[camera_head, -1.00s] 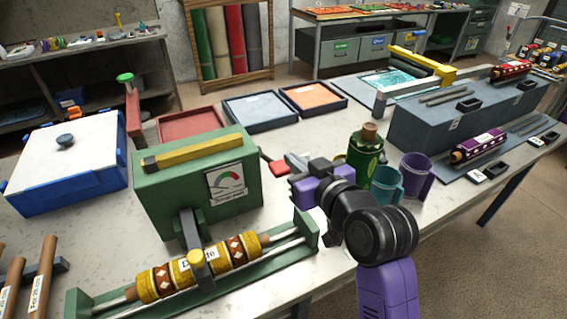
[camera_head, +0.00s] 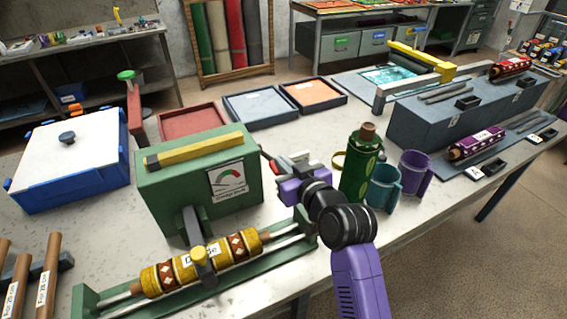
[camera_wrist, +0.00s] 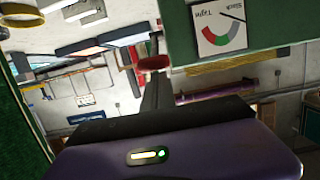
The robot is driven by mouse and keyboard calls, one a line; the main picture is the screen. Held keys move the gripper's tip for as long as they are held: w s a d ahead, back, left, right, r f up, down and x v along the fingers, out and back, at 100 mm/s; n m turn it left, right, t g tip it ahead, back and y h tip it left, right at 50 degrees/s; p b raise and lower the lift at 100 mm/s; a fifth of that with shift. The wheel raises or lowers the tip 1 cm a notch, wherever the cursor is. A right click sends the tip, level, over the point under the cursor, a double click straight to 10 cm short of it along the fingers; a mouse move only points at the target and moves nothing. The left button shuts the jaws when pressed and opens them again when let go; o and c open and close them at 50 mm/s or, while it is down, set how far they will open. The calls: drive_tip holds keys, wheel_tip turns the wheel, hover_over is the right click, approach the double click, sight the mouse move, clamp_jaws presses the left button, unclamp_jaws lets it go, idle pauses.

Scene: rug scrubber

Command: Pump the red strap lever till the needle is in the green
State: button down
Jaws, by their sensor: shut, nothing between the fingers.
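The green tensioner box (camera_head: 200,185) stands on the bench with a patterned yellow roll (camera_head: 215,260) on the frame in front. The red strap lever (camera_head: 267,156) sticks out of its right side; its red end (camera_wrist: 153,62) shows in the wrist view. My gripper (camera_head: 279,167) is shut and empty, its tips close beside the lever; I cannot tell whether they touch. The gauge (camera_head: 228,178) is on the box's front. It appears upside down in the wrist view (camera_wrist: 218,28), its needle seemingly toward Slack, outside the green.
Shallow trays (camera_head: 262,108) lie behind. A blue box (camera_head: 70,160) is at the left. The front right bench edge is clear.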

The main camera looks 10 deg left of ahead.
drive_tip(key=shift+f, duration=0.1)
wheel_tip(320, 180, down, 9)
drive_tip(key=s+d+t+y+b, duration=0.1)
drive_tip(key=s+t+y+b, duration=0.1)
drive_tip(key=b, duration=2)
drive_tip(key=shift+d+r+t+y, duration=0.2)
drive_tip(key=shift+t+y, duration=0.1)
drive_tip(key=shift+t, duration=0.6)
drive_tip(key=shift+r, duration=0.15)
